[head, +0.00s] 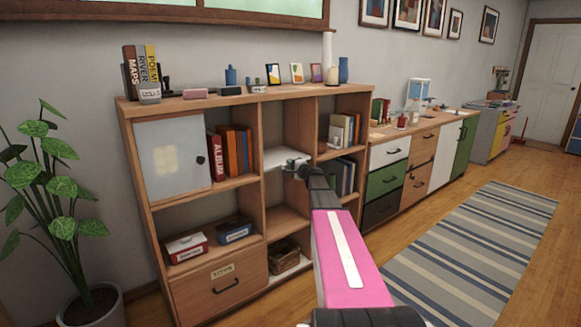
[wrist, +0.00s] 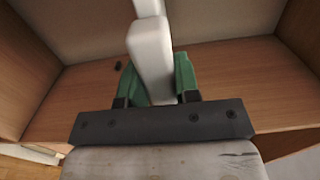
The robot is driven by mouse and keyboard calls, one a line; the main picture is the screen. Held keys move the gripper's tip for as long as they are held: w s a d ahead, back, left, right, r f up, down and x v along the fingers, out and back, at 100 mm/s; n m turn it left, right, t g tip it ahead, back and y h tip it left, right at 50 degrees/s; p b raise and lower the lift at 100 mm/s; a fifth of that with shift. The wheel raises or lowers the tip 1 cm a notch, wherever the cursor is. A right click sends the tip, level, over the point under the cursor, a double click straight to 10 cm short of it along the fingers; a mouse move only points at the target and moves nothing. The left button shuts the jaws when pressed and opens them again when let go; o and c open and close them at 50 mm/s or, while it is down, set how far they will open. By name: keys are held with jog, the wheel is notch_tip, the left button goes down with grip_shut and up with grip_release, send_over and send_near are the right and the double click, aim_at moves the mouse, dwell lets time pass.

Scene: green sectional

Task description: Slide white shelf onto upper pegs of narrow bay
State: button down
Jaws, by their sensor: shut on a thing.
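The white shelf (head: 282,158) is a thin board inside the narrow middle bay (head: 286,122) of the wooden bookcase, partway up its height. My gripper (head: 295,165) is at the bay's front, shut on the shelf's near edge. In the wrist view, the white shelf (wrist: 150,50) shows nearly edge-on as a pale bar between my gripper's green fingertips (wrist: 155,82). A small dark spot (wrist: 118,65) shows to the left of the fingers, perhaps a peg. I cannot tell whether the shelf touches any pegs; the upper pegs are not clear in either view.
Bookcase uprights stand close on both sides of the bay. Books (head: 231,152) and a white door (head: 173,158) are to the left, and more books (head: 343,130) to the right. A dark basket (head: 284,252) sits below. Frames and vases stand on top.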

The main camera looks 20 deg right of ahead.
jog(key=shift+r, duration=0.1)
jog(key=shift+c, duration=1.4)
grip_release()
jog(key=v, duration=1)
jog(key=shift+a, duration=0.2)
dwell(0.3)
